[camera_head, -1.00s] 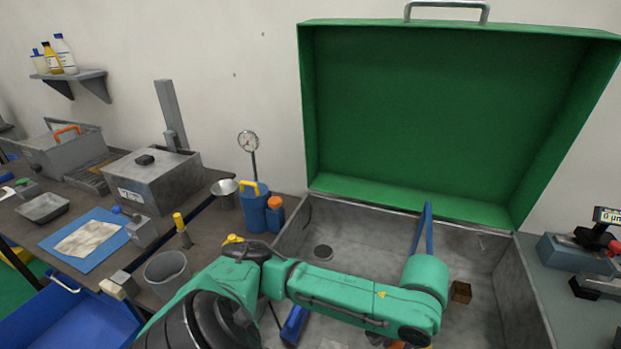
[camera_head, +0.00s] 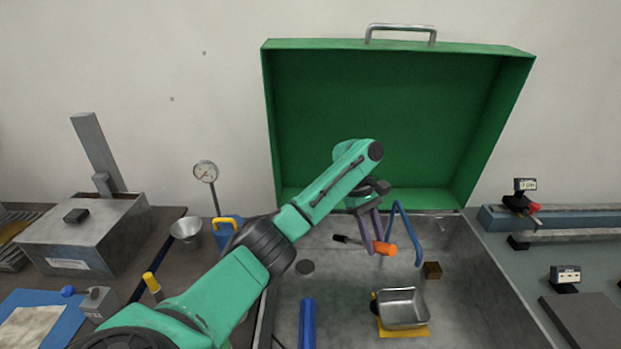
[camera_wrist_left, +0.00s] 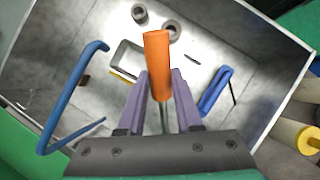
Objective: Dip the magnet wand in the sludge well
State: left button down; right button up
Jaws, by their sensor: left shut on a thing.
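My left gripper (camera_head: 372,243) is shut on a wand with an orange cylindrical end (camera_head: 387,249), which I take as the magnet wand. It hangs over the grey metal basin, and a dark end (camera_head: 345,239) sticks out on the other side. In the left wrist view the orange end (camera_wrist_left: 157,52) points away from the purple fingers (camera_wrist_left: 160,92), with a thin metal rod between them. My right gripper is not in view.
The basin has a raised green lid (camera_head: 380,120) behind it. A bent blue tube (camera_head: 410,230) stands just right of the gripper. A metal tray (camera_head: 402,308) on yellow, a small brown block (camera_head: 432,270) and a blue bar (camera_head: 307,322) are in the basin.

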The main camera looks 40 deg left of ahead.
pick_arm(q)
jog(key=w+a+r+n+t+h+p, duration=0.1)
jog(key=w+a+r+n+t+p, duration=0.15)
jog(key=a+n+t, duration=0.3)
jog(key=w+a+r+n+t+h+p, duration=0.1)
jog(key=w+a+r+n+t+p, duration=0.1)
jog(key=w+a+r+n+t, duration=0.35)
jog(key=s+a+f+n+t+y+p, duration=0.1)
jog(key=a+f+n+t+y, duration=0.15)
jog(key=a+n, duration=0.3)
jog(key=s+a+f+n+t+y+p, duration=0.1)
jog(key=a+f+n+t+y+p, duration=0.1)
jog(key=a+n+y, duration=0.35)
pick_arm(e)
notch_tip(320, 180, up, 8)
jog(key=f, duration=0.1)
pick_arm(q)
notch_tip(320, 180, down, 18)
jog(key=a+m+h+b, duration=0.1)
jog(key=m+h+b, duration=0.1)
jog(key=b, duration=1.1)
jog(key=shift+a+b, duration=0.25)
jog(key=shift+b, duration=0.15)
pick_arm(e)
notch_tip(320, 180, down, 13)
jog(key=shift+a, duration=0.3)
pick_arm(q)
jog(key=shift+f, duration=0.1)
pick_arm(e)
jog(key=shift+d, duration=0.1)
